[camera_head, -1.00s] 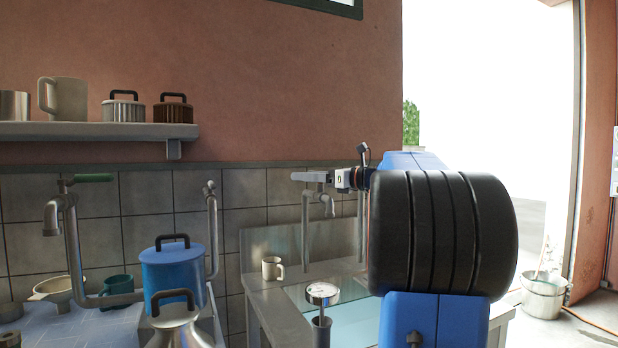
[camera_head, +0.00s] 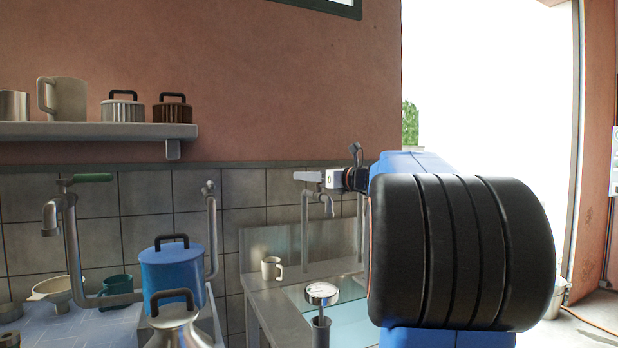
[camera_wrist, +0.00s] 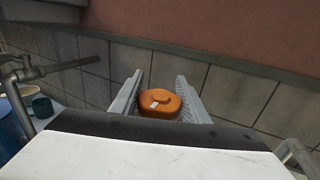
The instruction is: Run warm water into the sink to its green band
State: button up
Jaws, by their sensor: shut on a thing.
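The steel sink (camera_head: 270,316) stands below a grey tap (camera_head: 328,205), partly hidden by my arm. A pale blue surface that looks like water shows inside it. No green band can be made out, and I cannot tell whether water runs from the spout. My gripper (camera_head: 308,176) is at the top of the tap. In the wrist view, an orange tap handle (camera_wrist: 160,102) sits between its two grey fingers, and the gripper is shut on it. The head view hides the handle behind the fingers.
A dial gauge (camera_head: 321,293) stands before the sink, and a cream mug (camera_head: 272,268) on its left rim. To the left are a blue lidded pot (camera_head: 172,272) and a second tap with a green handle (camera_head: 92,178). A shelf (camera_head: 90,131) holds several vessels.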

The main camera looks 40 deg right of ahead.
jog(key=shift+d, duration=0.1)
jog(key=o, duration=1)
jog(key=s+d, duration=0.2)
jog(key=s, duration=1.5)
jog(key=shift+s, duration=0.15)
